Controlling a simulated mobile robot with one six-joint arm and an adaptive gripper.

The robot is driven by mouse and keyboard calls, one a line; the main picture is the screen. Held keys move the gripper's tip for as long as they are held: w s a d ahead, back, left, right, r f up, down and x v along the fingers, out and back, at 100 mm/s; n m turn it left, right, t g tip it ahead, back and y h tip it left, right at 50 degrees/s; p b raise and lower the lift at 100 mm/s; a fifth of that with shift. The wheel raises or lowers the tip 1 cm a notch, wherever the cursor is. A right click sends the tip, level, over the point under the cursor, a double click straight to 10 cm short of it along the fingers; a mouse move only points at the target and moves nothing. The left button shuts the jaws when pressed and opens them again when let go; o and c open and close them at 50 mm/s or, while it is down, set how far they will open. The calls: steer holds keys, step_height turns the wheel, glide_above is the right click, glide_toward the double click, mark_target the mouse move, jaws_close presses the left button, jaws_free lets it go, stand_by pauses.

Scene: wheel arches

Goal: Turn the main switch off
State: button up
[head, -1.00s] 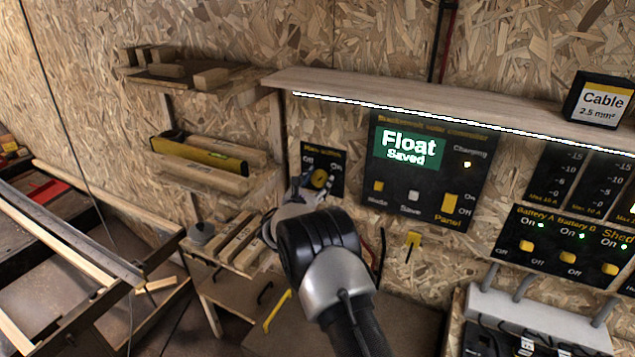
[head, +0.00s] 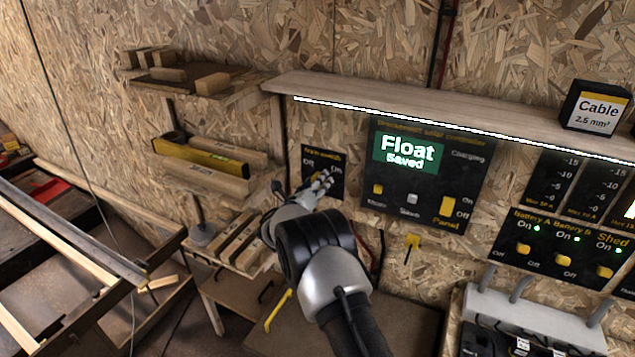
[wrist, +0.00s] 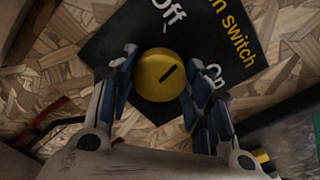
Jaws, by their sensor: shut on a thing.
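The main switch is a round yellow knob (wrist: 158,74) with a dark line mark, on a black plate (wrist: 125,35) lettered Off and On. In the head view my gripper (head: 322,182) is at the black plate (head: 310,160) on the wall and hides most of the knob.
Right of the switch is the solar controller panel (head: 470,180), its green screen (head: 408,152) reading "Float Saved". A lit shelf (head: 440,105) juts out above. Battery and Shed switches (head: 560,235) are further right. Wooden shelves (head: 215,165) stand at the left.

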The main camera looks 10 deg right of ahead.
steer(key=n+p, duration=0.1)
steer(key=n, duration=0.5)
steer(key=shift+p, duration=0.3)
steer(key=shift+n, duration=0.4)
steer(key=o, duration=1.1)
steer(key=shift+c, duration=0.2)
steer(key=shift+a, duration=0.1)
steer(key=v, duration=1.2)
steer(key=shift+w, duration=0.1)
